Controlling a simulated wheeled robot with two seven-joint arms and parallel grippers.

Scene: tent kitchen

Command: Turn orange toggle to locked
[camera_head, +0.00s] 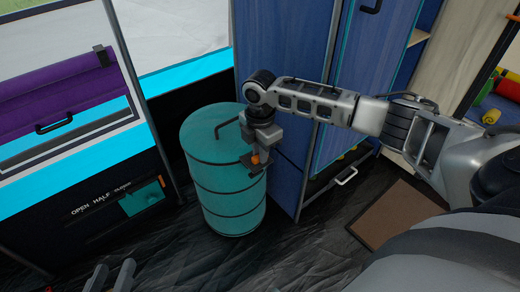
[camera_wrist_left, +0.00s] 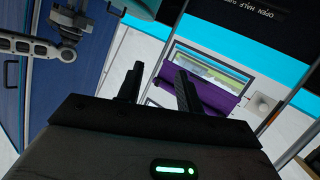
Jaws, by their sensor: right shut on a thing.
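The small orange toggle (camera_head: 256,158) shows in the head view between the dark fingers of my right gripper (camera_head: 257,165). My right gripper is shut on it, in front of the teal barrel and beside the blue cabinet's edge. What the toggle is mounted on is hidden, and its locked or unlocked position cannot be told. My left gripper (camera_head: 110,280) is at the bottom left of the head view, apart from the toggle. In the left wrist view its two fingers (camera_wrist_left: 158,88) are apart with nothing between them.
The teal barrel (camera_head: 222,200) stands on the dark floor against the blue cabinet (camera_head: 275,60). A black panel (camera_head: 100,205) lettered OPEN, HALF and CLOSE is at left, below a purple roll (camera_head: 60,95). A brown mat (camera_head: 395,213) lies on the floor at right.

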